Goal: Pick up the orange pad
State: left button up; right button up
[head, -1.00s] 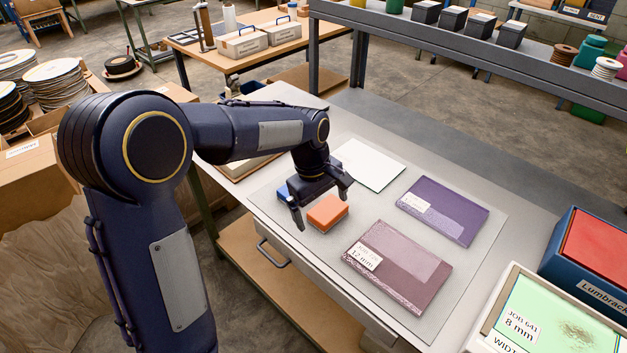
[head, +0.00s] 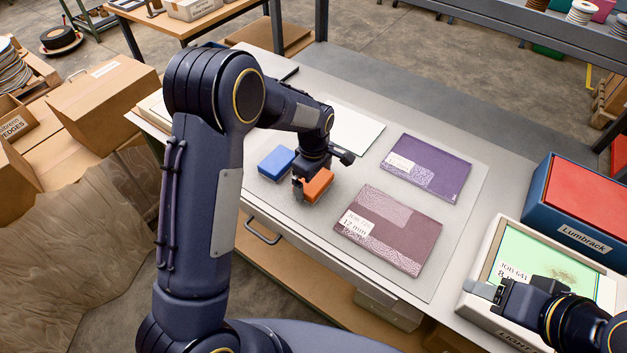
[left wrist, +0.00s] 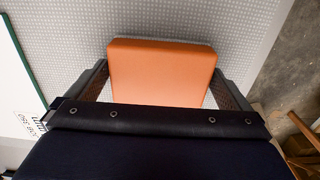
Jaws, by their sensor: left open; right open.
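The orange pad (head: 318,187) lies on the grey mat, beside the blue pad (head: 277,162). My left gripper (head: 311,184) is open and low over the orange pad, pointing down. In the left wrist view the orange pad (left wrist: 162,74) sits between the two open fingers (left wrist: 162,82), with a narrow gap showing on each side. The head view partly hides the pad behind the gripper. My right gripper (head: 484,291) is open and empty at the lower right, near the light-coloured box with the green top (head: 525,250).
A dark mauve board (head: 405,245) lies right of the pad. A purple board (head: 440,170) and a white sheet (head: 352,133) lie behind. A blue box with a red top (head: 570,215) stands at the right. The bench's front edge is close to the pad.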

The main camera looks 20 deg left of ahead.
pick_arm(q)
jog(key=shift+f, duration=0.25)
jog(key=c, duration=0.7)
jog(key=shift+c, duration=0.2)
jog(key=shift+r, duration=0.2)
jog(key=shift+r, duration=0.25)
notch_tip(320, 180, up, 2)
jog(key=shift+r, duration=0.15)
jog(key=s+d+r+b, duration=0.3)
jog(key=s+d+r, duration=0.5)
jog(key=s+r, duration=0.2)
jog(key=shift+s, duration=0.85)
